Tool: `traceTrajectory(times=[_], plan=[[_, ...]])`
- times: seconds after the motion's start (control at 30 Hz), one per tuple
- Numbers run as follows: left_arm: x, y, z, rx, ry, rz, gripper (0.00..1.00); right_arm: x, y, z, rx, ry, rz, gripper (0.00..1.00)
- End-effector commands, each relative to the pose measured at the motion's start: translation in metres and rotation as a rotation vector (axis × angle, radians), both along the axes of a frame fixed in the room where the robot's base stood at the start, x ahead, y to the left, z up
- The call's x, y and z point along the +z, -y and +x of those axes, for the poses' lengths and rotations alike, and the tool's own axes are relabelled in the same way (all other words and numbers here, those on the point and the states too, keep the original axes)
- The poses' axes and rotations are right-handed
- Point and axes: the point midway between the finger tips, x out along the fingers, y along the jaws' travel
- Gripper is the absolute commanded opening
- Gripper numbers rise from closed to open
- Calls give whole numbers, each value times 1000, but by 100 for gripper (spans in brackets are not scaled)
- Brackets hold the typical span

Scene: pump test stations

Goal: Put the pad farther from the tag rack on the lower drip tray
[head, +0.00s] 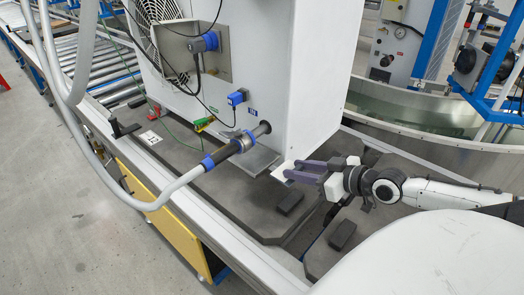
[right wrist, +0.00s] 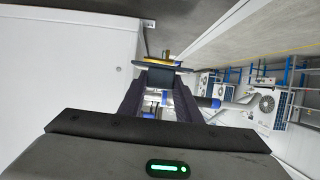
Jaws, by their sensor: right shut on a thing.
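My right gripper (head: 288,173) reaches in from the right beside the white pump housing (head: 305,80). It is shut on a thin flat piece, seemingly a pad (head: 281,171), which looks pale at its edge. In the right wrist view the piece (right wrist: 165,67) lies across the fingertips and looks dark. A grey metal plate (head: 258,162), perhaps a drip tray, sits under the hose coupling, just left of the gripper. I cannot tell whether the held piece touches it. I cannot make out the tag rack for certain. My left gripper is not in view.
A grey hose (head: 160,200) with a blue-ringed coupling (head: 240,148) joins the housing left of the gripper. A metal tank (head: 415,140) stands behind my right arm. The near bench strip is mostly clear.

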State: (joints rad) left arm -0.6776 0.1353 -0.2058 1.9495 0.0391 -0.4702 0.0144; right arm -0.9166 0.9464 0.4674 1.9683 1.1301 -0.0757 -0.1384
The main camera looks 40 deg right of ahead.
Motion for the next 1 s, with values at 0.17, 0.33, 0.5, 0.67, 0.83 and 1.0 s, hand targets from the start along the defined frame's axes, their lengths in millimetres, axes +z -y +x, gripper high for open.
traceTrajectory(times=[0.17,0.33,0.5,0.67,0.83,1.0], plan=[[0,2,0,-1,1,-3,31,2,-2,28,-2,7,2,9],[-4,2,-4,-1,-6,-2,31,2,-4,55,-2,6,3,9],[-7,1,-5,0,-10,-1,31,2,-7,78,-1,4,2,9],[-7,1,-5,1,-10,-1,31,0,-8,89,-2,0,1,9],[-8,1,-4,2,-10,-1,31,1,-8,100,-2,2,2,9],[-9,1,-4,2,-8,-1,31,1,-10,121,-2,3,3,9]])
